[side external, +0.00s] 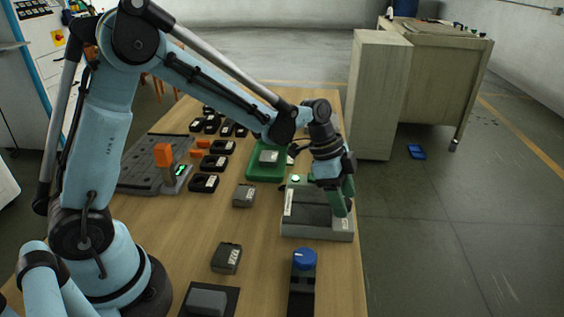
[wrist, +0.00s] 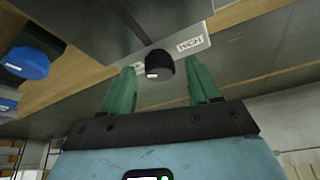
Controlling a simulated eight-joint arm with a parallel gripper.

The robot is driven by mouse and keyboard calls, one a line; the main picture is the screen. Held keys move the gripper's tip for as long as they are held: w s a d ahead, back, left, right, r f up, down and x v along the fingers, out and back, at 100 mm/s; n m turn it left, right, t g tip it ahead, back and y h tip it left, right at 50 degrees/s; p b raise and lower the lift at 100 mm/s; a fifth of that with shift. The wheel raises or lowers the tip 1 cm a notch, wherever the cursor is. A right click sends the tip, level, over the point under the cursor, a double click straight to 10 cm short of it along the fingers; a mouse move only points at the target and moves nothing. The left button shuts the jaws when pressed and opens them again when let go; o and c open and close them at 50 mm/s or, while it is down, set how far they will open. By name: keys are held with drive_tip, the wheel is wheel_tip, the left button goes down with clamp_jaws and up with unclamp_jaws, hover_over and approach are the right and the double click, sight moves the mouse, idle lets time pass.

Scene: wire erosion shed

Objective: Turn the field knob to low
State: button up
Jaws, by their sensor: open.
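The black knob (wrist: 159,65) sits on the underside-looking face of a grey unit in the wrist view. It has a small white mark near its lower left edge. A white label strip (wrist: 193,43) beside it reads HIGH at its right end; its left end is partly hidden by a finger. My gripper (wrist: 161,78) is open, with one green finger on each side of the knob and gaps showing on both sides. In the side external view my gripper (side external: 343,204) points down over the grey unit (side external: 302,226) and hides the knob.
A blue knob on a black base (side external: 304,259) stands in front of the grey unit; it also shows in the wrist view (wrist: 27,63). Grey blocks (side external: 226,258) lie to the left. A green tray (side external: 263,170) sits behind. The table's right edge is close.

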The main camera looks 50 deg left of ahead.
sight(319, 199)
drive_tip(key=shift+w+m+g, duration=0.1)
drive_tip(key=shift+m+g, duration=0.3)
drive_tip(key=shift+m, duration=0.7)
drive_tip(key=shift+a+r+m, duration=0.2)
drive_tip(key=shift+r+m, duration=0.15)
drive_tip(key=shift+m, duration=0.05)
drive_tip(key=s+a+r+n, duration=0.2)
drive_tip(key=r, duration=0.4)
drive_tip(key=s+a+r+n+t+y, duration=0.1)
drive_tip(key=s+a+r+n, duration=0.1)
drive_tip(key=r, duration=0.3)
drive_tip(key=shift+s+a+r+n, duration=0.3)
drive_tip(key=shift+s+a+r, duration=0.1)
drive_tip(key=shift+s+a, duration=0.25)
drive_tip(key=s+a+f+n+t+y, duration=0.3)
drive_tip(key=s+n+t, duration=0.2)
drive_tip(key=s+n, duration=0.5)
drive_tip(key=shift+s+n, duration=0.25)
drive_tip(key=shift+n, duration=0.25)
